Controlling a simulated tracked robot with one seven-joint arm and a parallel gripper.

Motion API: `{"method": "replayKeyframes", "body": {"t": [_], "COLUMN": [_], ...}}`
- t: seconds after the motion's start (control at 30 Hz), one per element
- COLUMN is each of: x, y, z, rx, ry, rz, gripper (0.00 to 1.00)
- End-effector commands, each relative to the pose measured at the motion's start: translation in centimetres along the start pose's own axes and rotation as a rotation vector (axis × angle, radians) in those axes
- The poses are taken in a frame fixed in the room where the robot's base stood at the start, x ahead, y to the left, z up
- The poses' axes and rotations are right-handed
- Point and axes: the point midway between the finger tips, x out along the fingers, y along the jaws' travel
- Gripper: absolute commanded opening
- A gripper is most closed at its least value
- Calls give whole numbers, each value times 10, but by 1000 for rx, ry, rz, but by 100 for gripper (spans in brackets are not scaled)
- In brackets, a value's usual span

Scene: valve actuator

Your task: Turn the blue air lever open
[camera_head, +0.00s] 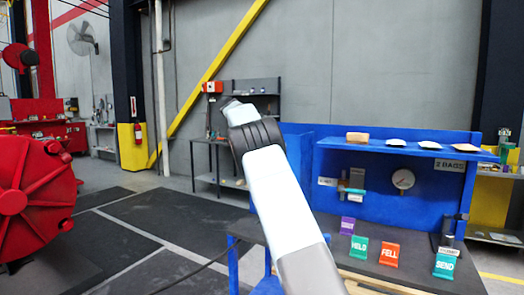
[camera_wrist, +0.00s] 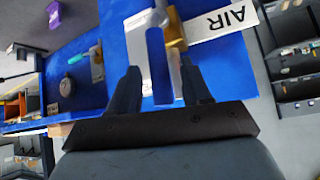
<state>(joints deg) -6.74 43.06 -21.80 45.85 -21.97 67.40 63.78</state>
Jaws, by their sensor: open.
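In the wrist view the blue air lever (camera_wrist: 156,66) is a long flat blue handle, on a metal and brass fitting (camera_wrist: 175,30). A white AIR sign (camera_wrist: 222,24) is beside it on the blue panel. My gripper (camera_wrist: 160,70) is open, its two dark fingers on either side of the lever. The lever lies between them, with a visible gap to the left finger; whether the right finger touches cannot be told. In the head view my arm crosses the middle, and I cannot make out the gripper or the blue lever.
A blue workbench (camera_head: 300,136) stands at the right, with a pressure gauge (camera_head: 403,179) and a teal-handled valve (camera_head: 355,190) on its panel. Several coloured bags, including a red one (camera_head: 389,254), stand on its top. Open floor (camera_head: 150,235) lies to the left.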

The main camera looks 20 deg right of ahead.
Motion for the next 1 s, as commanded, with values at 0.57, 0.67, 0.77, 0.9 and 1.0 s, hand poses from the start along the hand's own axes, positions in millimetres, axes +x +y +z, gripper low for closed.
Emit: {"method": "replayKeyframes", "body": {"t": [0.57,0.67,0.77,0.9,1.0], "x": [-94,-98,-99,-98,-99], "y": [-2,-2,-1,-1,-1], "z": [2,2,2,2,1], "rx": [-2,-1,-1,-1,-2], "ry": [-1,-1,-1,-1,-2], "rz": [1,1,2,2,2], "gripper": [48,48,48,48,48]}}
